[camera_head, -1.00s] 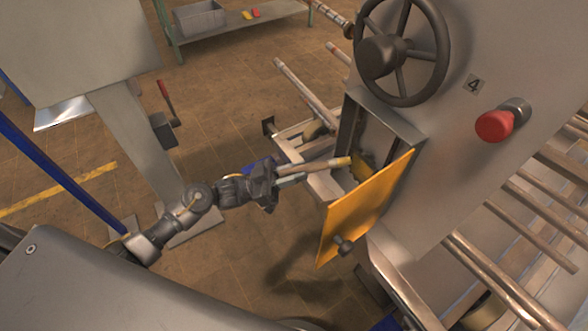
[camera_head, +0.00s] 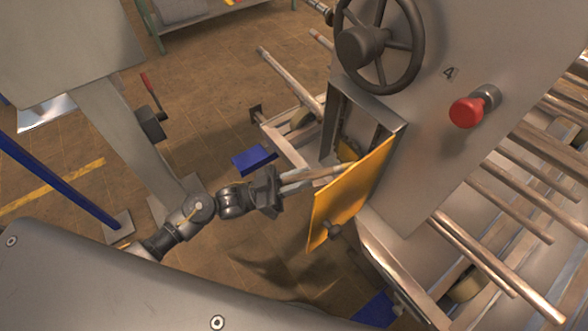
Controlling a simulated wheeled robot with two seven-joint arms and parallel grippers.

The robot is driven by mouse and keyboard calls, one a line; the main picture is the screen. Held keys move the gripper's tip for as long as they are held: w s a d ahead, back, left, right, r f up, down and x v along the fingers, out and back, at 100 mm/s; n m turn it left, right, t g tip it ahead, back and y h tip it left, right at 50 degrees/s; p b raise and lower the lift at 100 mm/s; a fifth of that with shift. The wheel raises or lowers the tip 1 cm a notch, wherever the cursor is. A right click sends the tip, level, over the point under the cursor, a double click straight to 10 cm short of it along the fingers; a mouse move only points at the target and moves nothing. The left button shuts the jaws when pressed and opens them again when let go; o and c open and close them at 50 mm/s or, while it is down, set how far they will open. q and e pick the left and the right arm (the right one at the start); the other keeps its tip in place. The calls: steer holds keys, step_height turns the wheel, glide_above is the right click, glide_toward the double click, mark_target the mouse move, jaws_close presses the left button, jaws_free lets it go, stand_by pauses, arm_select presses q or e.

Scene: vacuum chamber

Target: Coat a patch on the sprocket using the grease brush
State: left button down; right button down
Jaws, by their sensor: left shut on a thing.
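My left gripper (camera_head: 300,180) is shut on the grease brush (camera_head: 326,171), which has a pale wooden handle. The brush points right, toward the open compartment (camera_head: 334,116) in the machine's side. Its front end is hidden behind the open yellow door (camera_head: 350,194). A small yellowish part (camera_head: 347,150) shows inside the compartment above the brush; I cannot tell whether it belongs to the sprocket. The sprocket is not clearly visible, and I cannot tell whether the brush touches it. My right gripper is not in view.
A dark handwheel (camera_head: 378,44) and a red button (camera_head: 466,112) sit on the machine panel. Metal rails (camera_head: 290,76) run beside the compartment. A blue block (camera_head: 254,159) lies behind my left gripper.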

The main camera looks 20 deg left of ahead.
arm_select(q)
steer(key=shift+s, duration=0.1)
steer(key=shift+s+a+p, duration=0.4)
steer(key=shift+s+a, duration=0.55)
steer(key=shift+s, duration=0.2)
steer(key=shift+s+a+p, duration=0.4)
steer(key=shift+s+a, duration=0.55)
steer(key=shift+s, duration=0.2)
steer(key=shift+s+a+p, duration=0.35)
steer(key=shift+s+a, duration=0.6)
steer(key=shift+s, duration=0.2)
steer(key=shift+f, duration=0.1)
